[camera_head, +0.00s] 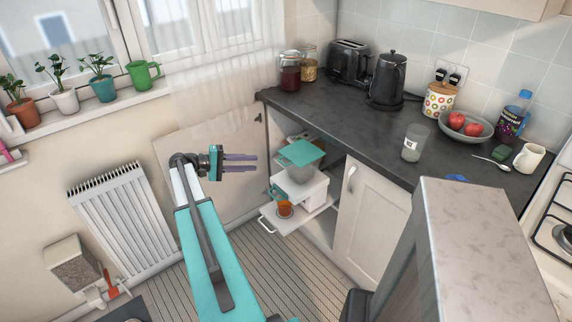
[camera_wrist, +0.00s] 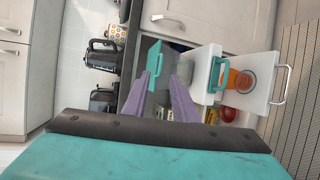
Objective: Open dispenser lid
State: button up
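The dispenser is a white appliance (camera_head: 307,192) with a translucent container (camera_head: 300,174) on top, standing on a pull-out shelf in the open cabinet under the counter. Its flat teal lid (camera_head: 301,152) lies over the container's top; whether it is fully seated I cannot tell. In the wrist view, which is turned sideways, the lid (camera_wrist: 148,62) shows left of the white body (camera_wrist: 205,75) and a teal handle (camera_wrist: 217,74). My gripper (camera_head: 257,163) has its purple fingers parted and empty, just left of the lid. In the wrist view, the fingers (camera_wrist: 169,58) point toward the lid and container.
An orange-red cup (camera_head: 285,209) sits at the dispenser's front on the white shelf (camera_head: 268,215), which has a handle. The open cabinet door (camera_head: 215,150) stands behind my gripper. The dark countertop (camera_head: 340,119) overhangs the cabinet. A closed white door (camera_head: 372,217) is to the right.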

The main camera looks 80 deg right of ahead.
aim_at(283, 163)
jog(key=shift+s, duration=0.15)
jog(key=p+x, duration=0.3)
jog(key=x, duration=1)
jog(key=shift+s+d, duration=0.2)
jog(key=shift+d, duration=0.05)
jog(key=shift+f, duration=0.1)
grip_shut()
